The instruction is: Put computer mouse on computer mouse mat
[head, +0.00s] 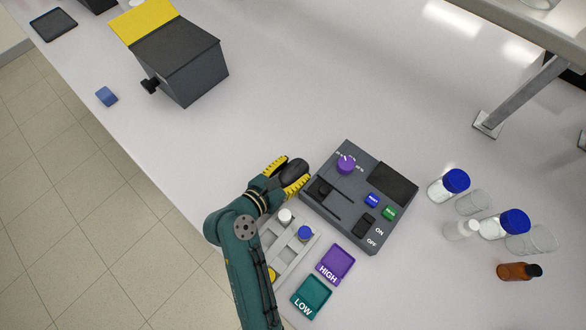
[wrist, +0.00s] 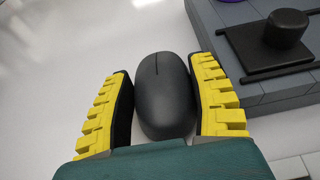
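The computer mouse (wrist: 164,95) is dark grey and rounded. It lies between the two yellow-ribbed fingers of my gripper (wrist: 165,105) in the wrist view. The fingers are very close to both its sides, and I cannot tell whether both press on it. In the head view my gripper (head: 285,178) is left of the grey control box, with the mouse (head: 295,171) between its fingers. I cannot tell whether the mouse touches the table. A flat dark pad (head: 53,24) at the far upper left looks like the mouse mat; it is bare.
The grey control box (head: 325,216) stands close to my gripper's right. A vial rack (head: 277,257) and HIGH (head: 335,265) and LOW (head: 311,297) trays are below. A dark box with a yellow top (head: 180,60) and a blue block (head: 106,96) are at upper left.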

